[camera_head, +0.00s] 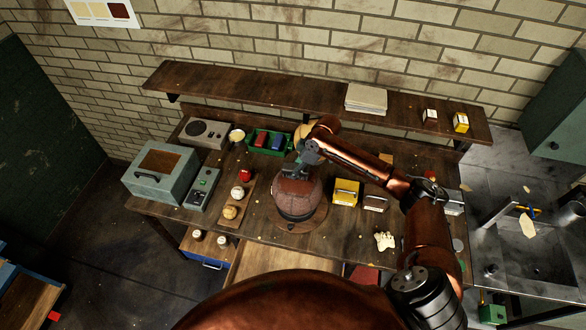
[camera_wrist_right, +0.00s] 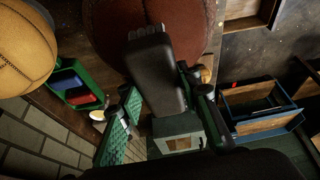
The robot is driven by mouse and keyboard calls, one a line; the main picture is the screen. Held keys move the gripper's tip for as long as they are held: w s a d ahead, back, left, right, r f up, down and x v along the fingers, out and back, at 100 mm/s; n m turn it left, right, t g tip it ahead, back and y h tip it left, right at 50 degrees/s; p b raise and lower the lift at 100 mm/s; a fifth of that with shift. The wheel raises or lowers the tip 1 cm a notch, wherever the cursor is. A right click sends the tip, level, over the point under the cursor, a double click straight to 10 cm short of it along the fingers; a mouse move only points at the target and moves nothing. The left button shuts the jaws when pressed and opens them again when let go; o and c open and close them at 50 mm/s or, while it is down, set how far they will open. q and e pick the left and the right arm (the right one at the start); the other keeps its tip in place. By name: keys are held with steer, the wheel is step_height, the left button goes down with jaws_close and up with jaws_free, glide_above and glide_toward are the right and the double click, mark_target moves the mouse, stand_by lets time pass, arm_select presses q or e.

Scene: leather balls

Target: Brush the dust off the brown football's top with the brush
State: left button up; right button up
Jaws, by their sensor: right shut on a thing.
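The brown football (camera_head: 299,190) sits on a dark round stand on the workbench, below my right gripper in the head view. It fills the top middle of the right wrist view (camera_wrist_right: 110,35). My right gripper (camera_head: 297,165) is at the ball's upper back side, its arm reaching in from the right. In the right wrist view its fingers (camera_wrist_right: 160,112) are shut on the dark grey brush (camera_wrist_right: 155,75). The brush's end overlaps the ball's edge; I cannot tell whether it touches. Dust on the top is too small to make out. My left gripper is not in view.
A tan ball (camera_wrist_right: 22,50) is close by, behind my right wrist. A shelf (camera_head: 250,90) runs along the back.

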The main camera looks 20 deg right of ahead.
steer(key=shift+s+d, duration=0.25)
steer(key=shift+d, duration=0.1)
steer(key=shift+r, duration=0.1)
steer(key=shift+r, duration=3.45)
